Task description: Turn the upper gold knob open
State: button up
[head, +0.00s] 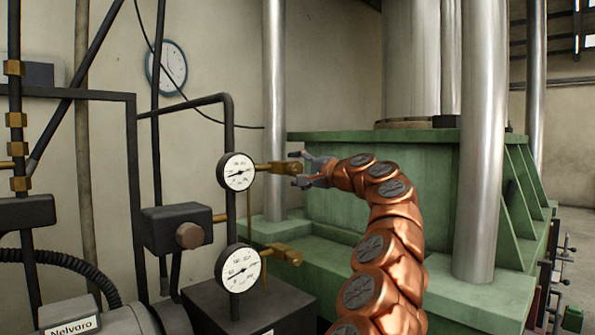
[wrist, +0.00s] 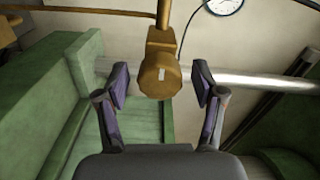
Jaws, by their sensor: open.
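The upper gold knob (head: 291,168) sits at the right end of a short brass pipe beside the upper gauge (head: 238,172). In the wrist view the knob (wrist: 159,76) is a faceted gold piece with a small pale mark on its face. My gripper (head: 297,168) is at the knob, reaching in from the right. In the wrist view my gripper (wrist: 161,86) is open, with one finger on each side of the knob and a visible gap on both sides. The lower gold knob (head: 291,256) is below, by the lower gauge (head: 240,268).
A green press frame (head: 350,190) with steel columns (head: 483,140) stands behind and right of my arm. Dark pipes (head: 229,125) and a dark box with a round knob (head: 177,230) are at the left. A wall clock (head: 167,67) hangs behind.

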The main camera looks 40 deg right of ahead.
jog(key=shift+s, duration=0.15)
jog(key=s, duration=1.1)
jog(key=shift+s, duration=0.4)
jog(key=shift+a, duration=0.15)
dwell(0.5)
